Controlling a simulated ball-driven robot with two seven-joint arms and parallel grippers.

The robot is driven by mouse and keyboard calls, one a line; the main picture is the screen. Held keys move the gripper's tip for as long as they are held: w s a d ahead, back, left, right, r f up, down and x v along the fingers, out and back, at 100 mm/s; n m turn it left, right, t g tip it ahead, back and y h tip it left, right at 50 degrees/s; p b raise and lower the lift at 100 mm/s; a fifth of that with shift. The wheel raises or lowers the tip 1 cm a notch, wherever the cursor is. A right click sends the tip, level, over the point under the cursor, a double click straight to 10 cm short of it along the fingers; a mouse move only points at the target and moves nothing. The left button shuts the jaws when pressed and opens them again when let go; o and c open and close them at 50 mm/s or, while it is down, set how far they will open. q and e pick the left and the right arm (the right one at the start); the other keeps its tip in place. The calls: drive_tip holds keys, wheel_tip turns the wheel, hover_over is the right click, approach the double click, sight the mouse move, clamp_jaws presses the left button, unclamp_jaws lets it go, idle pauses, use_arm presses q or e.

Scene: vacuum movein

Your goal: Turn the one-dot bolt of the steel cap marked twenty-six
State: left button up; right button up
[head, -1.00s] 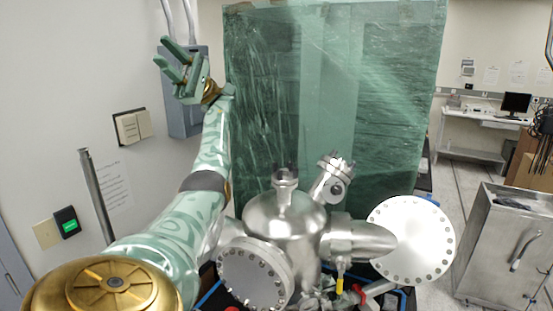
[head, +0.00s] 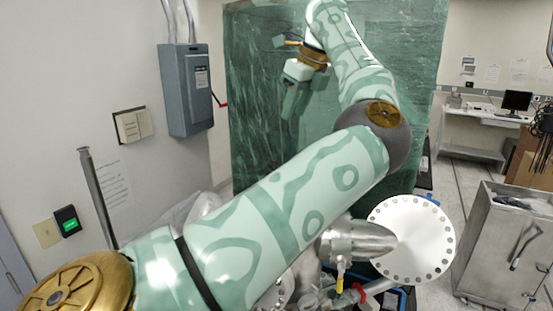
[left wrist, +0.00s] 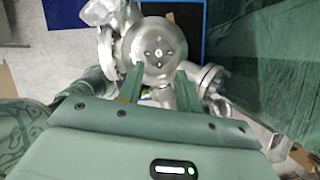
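My left gripper (head: 292,100) hangs in front of the green sheeting in the head view, fingers pointing down. In the left wrist view its two fingers (left wrist: 160,72) are apart with nothing held. Beyond them is the round steel top (left wrist: 158,50) of the vessel, with a pale centre mark and several dark bolt-like spots around it. I cannot read a twenty-six or any dots. In the head view my left arm hides most of the vessel; a steel side part (head: 355,240) and a large round flange plate (head: 410,240) show at the right. My right gripper is not in view.
Steel side ports (left wrist: 212,80) flank the vessel in the left wrist view. Green sheeting (head: 255,120) stands behind it. A grey electrical box (head: 184,90) is on the left wall, and a metal cabinet (head: 508,245) stands at the right.

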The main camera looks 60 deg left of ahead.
use_arm(q)
drive_tip(key=p+x, duration=0.3)
drive_tip(key=x, duration=1.2)
drive_tip(key=shift+s+f, duration=0.15)
drive_tip(key=shift+f, duration=0.15)
clamp_jaws()
